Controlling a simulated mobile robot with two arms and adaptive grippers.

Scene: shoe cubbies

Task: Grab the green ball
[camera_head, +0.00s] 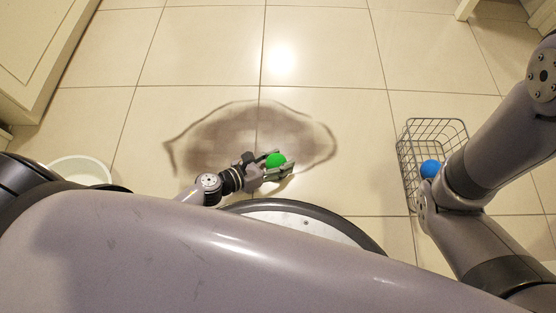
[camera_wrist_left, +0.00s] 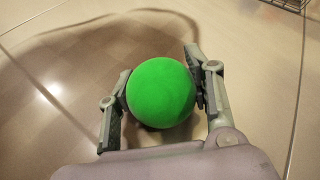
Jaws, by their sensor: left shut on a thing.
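The green ball (camera_head: 275,160) is between the fingers of my left gripper (camera_head: 279,165), in the middle of the head view. In the left wrist view the green ball (camera_wrist_left: 162,93) sits between the two fingers of my left gripper (camera_wrist_left: 160,90), with a finger against each side. The left gripper is shut on it. How high the ball is above the floor is hard to tell. My right arm shows at the right of the head view, but its gripper is not in the picture.
A wire basket (camera_head: 428,131) with a blue ball (camera_head: 431,168) stands on the floor at the right. A white round container (camera_head: 80,168) is at the left. A cabinet (camera_head: 35,50) stands at the upper left. The tiled floor (camera_head: 190,50) ahead is clear.

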